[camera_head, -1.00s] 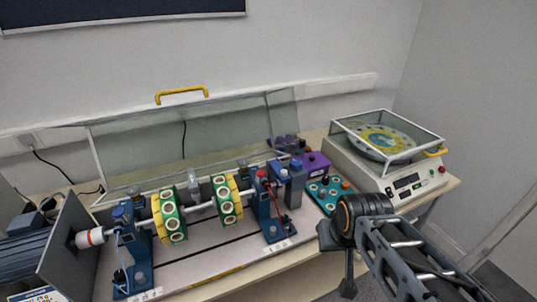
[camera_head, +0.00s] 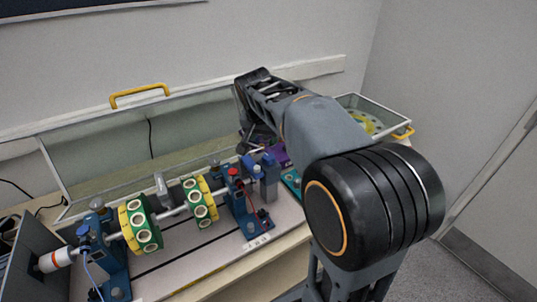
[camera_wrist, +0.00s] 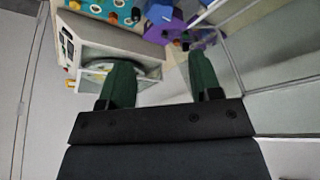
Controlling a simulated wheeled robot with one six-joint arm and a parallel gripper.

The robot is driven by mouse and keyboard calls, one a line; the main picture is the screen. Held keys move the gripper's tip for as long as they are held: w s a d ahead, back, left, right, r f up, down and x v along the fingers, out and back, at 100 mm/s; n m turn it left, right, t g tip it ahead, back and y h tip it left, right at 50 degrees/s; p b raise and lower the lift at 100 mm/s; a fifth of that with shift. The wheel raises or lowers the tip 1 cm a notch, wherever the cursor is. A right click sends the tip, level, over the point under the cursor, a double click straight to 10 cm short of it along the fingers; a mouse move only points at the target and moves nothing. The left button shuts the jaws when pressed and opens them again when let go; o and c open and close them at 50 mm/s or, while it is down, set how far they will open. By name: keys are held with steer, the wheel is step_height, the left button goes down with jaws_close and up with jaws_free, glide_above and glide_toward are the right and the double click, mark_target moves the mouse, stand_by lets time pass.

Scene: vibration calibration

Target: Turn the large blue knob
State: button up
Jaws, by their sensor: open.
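A small blue knob-like part (camera_head: 267,160) shows on top of a grey-blue block at the right end of the shaft rig; I cannot tell whether it is the large blue knob. My gripper hangs over the right end of the bench in the head view, its fingers partly hidden by the arm. In the wrist view my gripper (camera_wrist: 160,70) is open, with two dark green fingers apart and nothing between them. Beyond the fingers are a purple unit (camera_wrist: 164,16) and a teal panel (camera_wrist: 98,6) with dark and orange knobs.
The rotor rig with green-and-yellow discs (camera_head: 139,227) fills the bench's left part. A raised clear cover with a yellow handle (camera_head: 139,95) stands behind it. A white machine (camera_wrist: 105,48) with a disc lies below the gripper. My arm hides much of the bench's right side.

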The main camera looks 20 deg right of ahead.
mark_target(269, 156)
steer(key=p+x, duration=0.1)
steer(key=x, duration=1.1)
steer(key=shift+f, duration=0.2)
steer(key=c, duration=0.6)
steer(key=shift+c, duration=0.2)
